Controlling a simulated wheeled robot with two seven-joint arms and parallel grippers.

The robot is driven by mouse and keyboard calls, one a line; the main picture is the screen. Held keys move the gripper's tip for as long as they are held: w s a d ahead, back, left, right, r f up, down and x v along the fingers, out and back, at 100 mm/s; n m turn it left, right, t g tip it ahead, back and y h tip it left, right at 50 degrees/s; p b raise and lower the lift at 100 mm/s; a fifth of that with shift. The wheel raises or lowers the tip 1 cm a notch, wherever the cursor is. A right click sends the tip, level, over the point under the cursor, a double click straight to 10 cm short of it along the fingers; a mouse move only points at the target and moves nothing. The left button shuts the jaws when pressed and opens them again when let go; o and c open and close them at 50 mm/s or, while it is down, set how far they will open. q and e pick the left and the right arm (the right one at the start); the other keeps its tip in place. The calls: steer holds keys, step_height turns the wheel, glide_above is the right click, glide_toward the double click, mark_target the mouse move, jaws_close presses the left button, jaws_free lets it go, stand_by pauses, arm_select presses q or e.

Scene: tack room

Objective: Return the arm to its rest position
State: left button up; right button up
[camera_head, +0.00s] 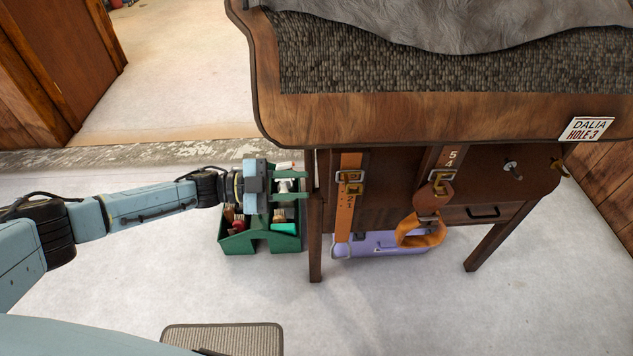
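My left arm (150,201) reaches in from the left, stretched out toward the wooden stand. My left gripper (298,186) is above the green grooming tote (238,244), close to the stand's left front leg. Its two fingers stand apart, and I see nothing clearly held between them. The gripper hides part of the tote. My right gripper is not in view.
The wooden stand (400,122) has a grey top and hanging orange straps (346,205). A purple box (380,243) sits beneath it. A mat (224,339) lies at the front. Pale floor is clear at left and front right.

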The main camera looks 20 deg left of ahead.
arm_select(q)
steer(key=shift+s+a, duration=0.1)
steer(key=shift+a, duration=0.25)
step_height(320, 180, down, 11)
steer(key=w+a+n+t+y, duration=0.2)
steer(key=a+n+t+y, duration=0.1)
steer(key=n+t+y, duration=0.25)
steer(key=s+a+f+n+y, duration=0.3)
steer(key=s+f+y, duration=0.1)
steer(key=f, duration=0.4)
steer(key=s+a+f+n+y, duration=0.3)
steer(key=f+n, duration=0.1)
steer(key=f, duration=0.4)
steer(key=s+a+f+n+g+y, duration=0.35)
steer(key=s+f, duration=0.75)
steer(key=s, duration=0.4)
steer(key=s+f+n+g+y, duration=0.1)
steer(key=s+f+g, duration=0.2)
steer(key=s, duration=0.9)
steer(key=s+f+n+g+y, duration=0.1)
steer(key=s+f+g, duration=0.2)
steer(key=s, duration=0.9)
steer(key=shift+f+g, duration=0.3)
steer(key=shift+f, duration=0.1)
steer(key=shift+a, duration=0.1)
